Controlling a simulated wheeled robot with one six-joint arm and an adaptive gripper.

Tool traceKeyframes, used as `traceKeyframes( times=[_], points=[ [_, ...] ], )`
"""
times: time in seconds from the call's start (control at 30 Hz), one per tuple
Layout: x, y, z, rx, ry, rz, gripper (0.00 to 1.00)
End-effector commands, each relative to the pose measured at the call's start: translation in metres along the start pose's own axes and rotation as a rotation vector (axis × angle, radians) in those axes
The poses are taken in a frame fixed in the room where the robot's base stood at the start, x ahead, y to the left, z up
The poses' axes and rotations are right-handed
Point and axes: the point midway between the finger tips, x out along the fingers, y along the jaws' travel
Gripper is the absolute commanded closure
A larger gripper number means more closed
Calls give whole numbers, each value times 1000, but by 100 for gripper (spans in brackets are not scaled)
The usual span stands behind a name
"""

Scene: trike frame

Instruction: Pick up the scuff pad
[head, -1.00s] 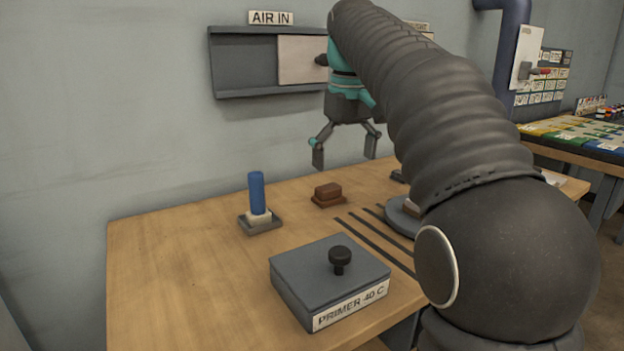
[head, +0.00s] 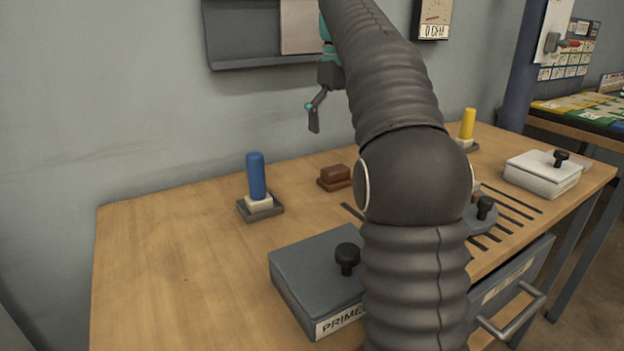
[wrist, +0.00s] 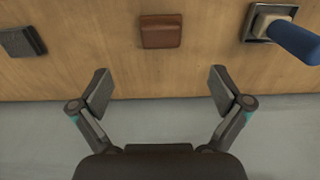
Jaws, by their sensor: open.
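The scuff pad appears to be the reddish-brown block (head: 335,172) on a low brown base, at the back of the wooden workbench. In the wrist view the brown block (wrist: 161,31) lies ahead of my gripper (wrist: 159,88), roughly centred between the fingers. The fingers are spread wide with nothing between them, and they are apart from the block. In the head view one finger of my gripper shows above the back of the bench; the rest is hidden behind my arm.
A blue-handled tool (head: 256,178) stands upright left of the block. A grey primer box (head: 310,270) with a black knob is in front. A dark grey block (wrist: 22,41) lies at the left of the wrist view. A yellow-handled tool (head: 467,125) and white box (head: 543,175) stand right.

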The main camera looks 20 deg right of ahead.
Motion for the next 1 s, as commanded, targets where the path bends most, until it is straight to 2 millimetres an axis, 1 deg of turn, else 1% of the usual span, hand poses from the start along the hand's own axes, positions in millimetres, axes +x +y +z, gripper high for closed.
traceKeyframes(
  times=[0.03,0.27,0.43,0.5,0.77,1.0],
  points=[
    [3,5,3,10,-2,-1,0],
    [26,6,3,11,-2,-1,0],
    [47,5,3,9,-3,-1,0],
    [53,5,3,9,-2,-1,0],
    [64,6,3,11,0,0,0],
    [91,7,4,14,0,0,0]
  ],
)
